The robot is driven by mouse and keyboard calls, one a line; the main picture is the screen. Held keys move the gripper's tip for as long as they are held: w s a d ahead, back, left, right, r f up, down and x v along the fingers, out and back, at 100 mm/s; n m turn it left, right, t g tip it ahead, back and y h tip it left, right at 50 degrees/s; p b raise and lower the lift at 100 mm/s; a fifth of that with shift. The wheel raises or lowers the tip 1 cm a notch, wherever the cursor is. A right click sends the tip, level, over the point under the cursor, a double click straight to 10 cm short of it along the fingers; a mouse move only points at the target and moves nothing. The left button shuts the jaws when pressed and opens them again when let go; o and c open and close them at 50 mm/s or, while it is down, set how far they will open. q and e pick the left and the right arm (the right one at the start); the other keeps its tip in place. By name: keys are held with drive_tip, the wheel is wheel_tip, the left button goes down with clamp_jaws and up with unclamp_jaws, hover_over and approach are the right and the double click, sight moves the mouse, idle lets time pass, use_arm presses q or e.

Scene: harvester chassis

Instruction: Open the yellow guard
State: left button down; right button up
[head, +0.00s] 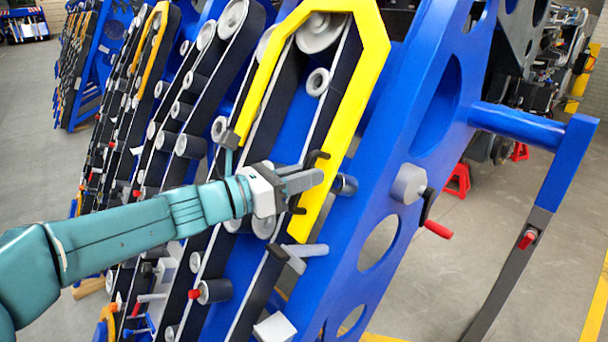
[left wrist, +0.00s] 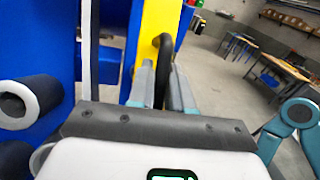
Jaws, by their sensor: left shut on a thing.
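The yellow guard (head: 352,100) is a bent frame over the belts and pulleys on the blue chassis, in the upper middle of the head view. It also shows as a yellow strip in the left wrist view (left wrist: 157,28). A black handle (head: 318,156) stands off its lower right leg. My left gripper (head: 310,181) is shut around the handle's middle, hiding that part. In the left wrist view the handle (left wrist: 163,48) curves between the two fingers (left wrist: 162,70). The guard appears to lie against the chassis. My right gripper does not show.
A grey knob with a red-handled crank (head: 437,229) juts from the blue side plate (head: 400,180) right of the guard. A blue bar with a grey lever (head: 508,270) stands farther right. Pulleys (head: 190,145) crowd the left. Bare floor shows at lower right.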

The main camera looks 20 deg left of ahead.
use_arm(q)
drive_tip(key=s+a+r+g+y+p, duration=0.2)
drive_tip(key=s+r+p, duration=0.3)
drive_tip(key=r, duration=0.4)
drive_tip(key=s+a+r+g+y+p, duration=0.2)
drive_tip(key=s+a+r+p, duration=0.3)
drive_tip(key=r, duration=0.4)
drive_tip(key=shift+s+n+g+p, duration=0.3)
drive_tip(key=shift+n+g+p, duration=0.1)
drive_tip(key=shift+g, duration=0.3)
drive_tip(key=shift+r, duration=0.15)
